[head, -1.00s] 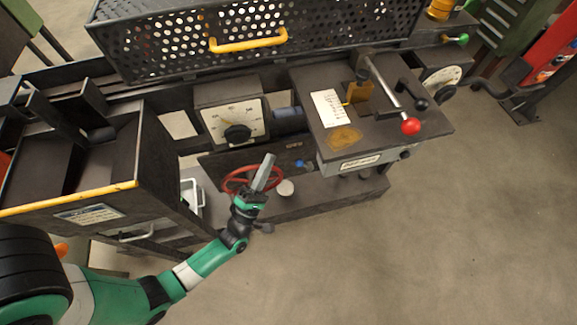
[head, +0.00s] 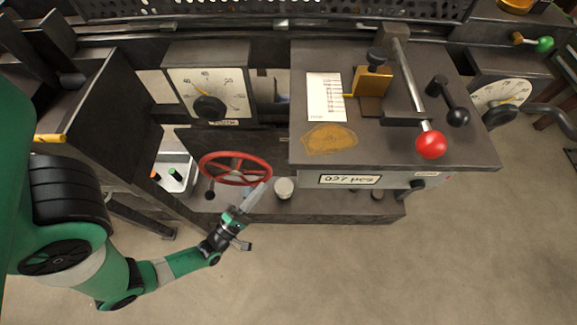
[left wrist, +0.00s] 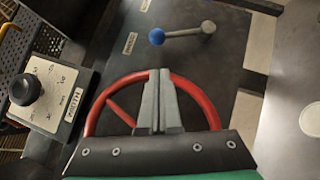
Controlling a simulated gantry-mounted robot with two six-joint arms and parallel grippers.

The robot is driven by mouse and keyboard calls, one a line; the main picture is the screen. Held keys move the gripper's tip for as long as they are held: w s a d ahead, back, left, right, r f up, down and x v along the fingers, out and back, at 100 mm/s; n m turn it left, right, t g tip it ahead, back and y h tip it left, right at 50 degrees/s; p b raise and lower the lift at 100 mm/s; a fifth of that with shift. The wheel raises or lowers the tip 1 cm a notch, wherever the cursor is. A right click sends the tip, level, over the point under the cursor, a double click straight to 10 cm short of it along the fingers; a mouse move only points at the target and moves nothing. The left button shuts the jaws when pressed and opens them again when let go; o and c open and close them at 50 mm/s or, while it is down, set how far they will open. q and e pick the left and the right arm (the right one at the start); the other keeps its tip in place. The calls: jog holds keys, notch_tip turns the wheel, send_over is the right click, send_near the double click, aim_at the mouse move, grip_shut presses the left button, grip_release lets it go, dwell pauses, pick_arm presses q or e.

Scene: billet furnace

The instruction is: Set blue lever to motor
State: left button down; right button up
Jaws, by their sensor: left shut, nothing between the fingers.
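The blue lever (left wrist: 157,36) shows in the left wrist view as a blue ball on a short metal arm, which runs right to a grey round end. Small label plates lie near it, one (left wrist: 130,43) at lower left and one (left wrist: 145,5) above; their text is unreadable. The lever is not visible in the head view now. My left gripper (head: 260,188) is shut and empty, in front of the red handwheel (head: 225,169). In the left wrist view its closed fingertips (left wrist: 158,74) point toward the lever, apart from it. My right gripper is not in view.
A machine housing (head: 400,151) with a red-knobbed lever (head: 431,144) overhangs on the right. A dial box (head: 207,81) stands behind the handwheel. A dark bin (head: 110,100) stands at the left. The floor in front is clear.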

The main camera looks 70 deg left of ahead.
pick_arm(q)
jog(key=x, duration=0.9)
jog(key=shift+w+a+r+b, duration=0.2)
jog(key=shift+a+b, duration=0.05)
jog(key=shift+b, duration=0.15)
